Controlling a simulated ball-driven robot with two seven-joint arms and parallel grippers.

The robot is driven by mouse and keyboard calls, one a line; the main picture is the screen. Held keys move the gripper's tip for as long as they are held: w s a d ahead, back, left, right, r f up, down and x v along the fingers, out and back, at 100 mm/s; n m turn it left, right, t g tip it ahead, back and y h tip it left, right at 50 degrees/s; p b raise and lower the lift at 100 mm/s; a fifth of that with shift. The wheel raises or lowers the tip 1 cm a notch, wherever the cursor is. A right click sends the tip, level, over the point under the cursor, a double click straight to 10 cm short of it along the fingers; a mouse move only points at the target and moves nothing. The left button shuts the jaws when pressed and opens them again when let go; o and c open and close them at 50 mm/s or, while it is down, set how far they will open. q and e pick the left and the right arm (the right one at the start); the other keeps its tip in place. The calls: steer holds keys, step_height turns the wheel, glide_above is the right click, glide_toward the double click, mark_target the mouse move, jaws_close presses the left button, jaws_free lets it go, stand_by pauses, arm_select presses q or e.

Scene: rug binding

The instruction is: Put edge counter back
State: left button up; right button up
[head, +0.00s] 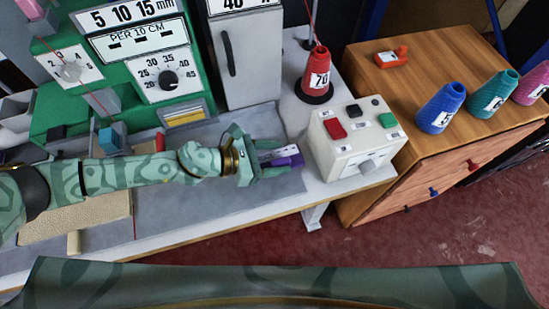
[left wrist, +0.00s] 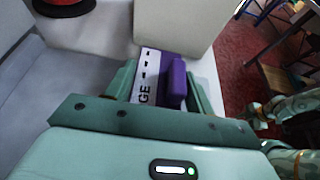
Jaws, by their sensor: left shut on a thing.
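The edge counter (head: 290,157) is a small white and purple block. In the left wrist view the edge counter (left wrist: 151,66) shows black lettering ending in "GE" on its white face and a purple part on its right. My left gripper (head: 276,158) is shut on it, with one finger on each side. It is held over the front right part of the grey bench top, just left of the white control box (head: 350,142). I cannot tell whether it touches the bench.
The control box has red and green buttons. A red thread cone (head: 316,75) stands behind it. A green machine (head: 115,60) and a grey cabinet (head: 245,60) stand at the back. A wooden cabinet (head: 430,75) on the right carries several coloured cones.

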arm_select(q)
steer(key=shift+f, duration=0.7)
steer(key=shift+w+r, duration=0.1)
steer(key=shift+r, duration=0.1)
steer(key=shift+f, duration=0.2)
steer(key=o, duration=1.1)
arm_select(e)
steer(key=shift+s+a+f, duration=0.1)
steer(key=shift+s+f, duration=0.05)
steer(key=shift+f, duration=0.25)
arm_select(q)
steer(key=shift+r, duration=0.1)
steer(key=shift+a+r, duration=0.15)
steer(key=shift+r, duration=0.1)
steer(key=p+v, duration=0.1)
steer(key=v, duration=1)
steer(key=shift+a+r, duration=0.1)
steer(key=shift+a, duration=0.25)
arm_select(e)
steer(key=shift+w+r, duration=0.25)
steer(key=shift+r, duration=0.5)
